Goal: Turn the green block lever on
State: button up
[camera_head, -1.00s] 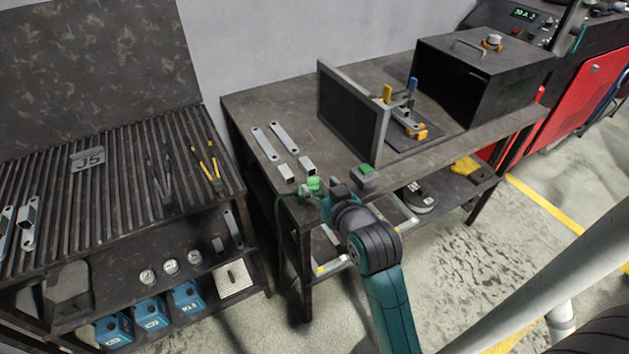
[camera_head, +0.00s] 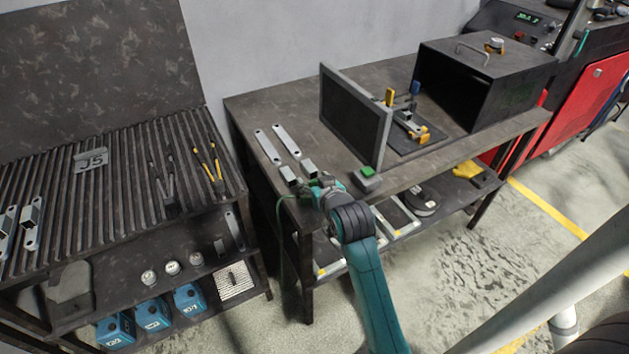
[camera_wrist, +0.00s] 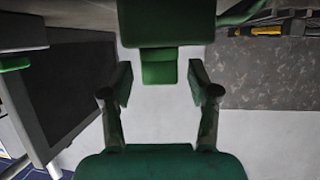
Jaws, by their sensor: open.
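In the wrist view a dark green block (camera_wrist: 165,22) fills the top middle, with a smaller green tab (camera_wrist: 158,72) below it, which looks like the lever. My gripper (camera_wrist: 160,84) is open, with one finger on each side of the tab's lower end. Gaps show between the tab and both fingers. In the head view my gripper (camera_head: 322,186) is at the workbench's front left corner, where my wrist mostly hides the green block. I cannot tell the lever's position from there.
A small grey box with a green top (camera_head: 367,179) stands right of my wrist on the workbench (camera_head: 240,112). A dark upright panel (camera_head: 352,115) rises behind it. Flat brackets (camera_head: 286,141) and small metal pieces lie close behind my gripper. A ribbed rack stands left.

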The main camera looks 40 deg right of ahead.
jog(key=shift+w, duration=0.1)
grip_shut()
dwell(0.3)
jog(key=shift+m+g+h, duration=0.4)
jog(key=shift+m+h, duration=0.3)
jog(key=shift+h, duration=0.2)
jog(key=shift+m+g+h, duration=0.6)
jog(key=shift+m+h, duration=0.2)
jog(key=shift+m, duration=0.2)
grip_release()
